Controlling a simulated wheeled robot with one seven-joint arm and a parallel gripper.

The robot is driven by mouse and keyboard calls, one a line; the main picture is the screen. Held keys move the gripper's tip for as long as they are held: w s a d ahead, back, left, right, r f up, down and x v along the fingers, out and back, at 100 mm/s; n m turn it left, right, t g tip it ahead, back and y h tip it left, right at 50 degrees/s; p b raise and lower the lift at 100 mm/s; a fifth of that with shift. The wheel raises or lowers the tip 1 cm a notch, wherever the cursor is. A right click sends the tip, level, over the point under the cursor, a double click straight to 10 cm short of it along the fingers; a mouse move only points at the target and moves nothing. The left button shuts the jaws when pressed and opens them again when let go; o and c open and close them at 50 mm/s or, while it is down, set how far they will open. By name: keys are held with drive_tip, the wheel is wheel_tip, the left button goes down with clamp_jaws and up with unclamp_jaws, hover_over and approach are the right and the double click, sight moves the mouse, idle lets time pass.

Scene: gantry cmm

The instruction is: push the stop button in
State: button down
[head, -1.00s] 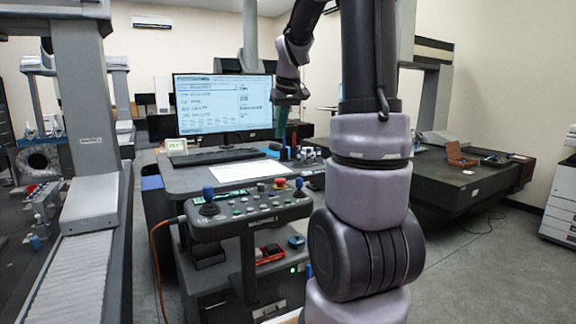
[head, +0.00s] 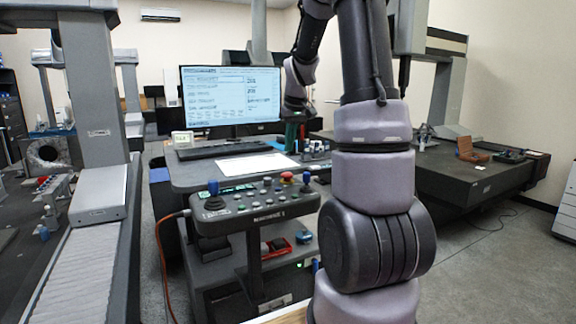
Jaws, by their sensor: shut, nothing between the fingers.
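The stop button (head: 287,176) is a red mushroom cap on the right part of the dark control panel (head: 262,220), near the right-hand blue-topped joystick (head: 306,184). My gripper (head: 291,146) points down, with narrow teal fingers shut and empty. In the picture its tips are a short way above the red cap, with a visible gap between them. How far the tips are from the cap in depth I cannot tell. Nothing covers the red cap.
A monitor (head: 231,97), a keyboard (head: 223,150) and a white sheet (head: 257,163) are on the desk behind the panel. Small items (head: 316,148) stand right of my fingers. Another blue-topped joystick (head: 214,195) is at the panel's left. An orange cable hangs at the left.

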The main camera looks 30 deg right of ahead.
sight(286, 173)
drive_tip(key=x, duration=0.4)
drive_tip(key=s+x, duration=0.1)
drive_tip(key=x, duration=0.1)
drive_tip(key=shift+f, duration=0.8)
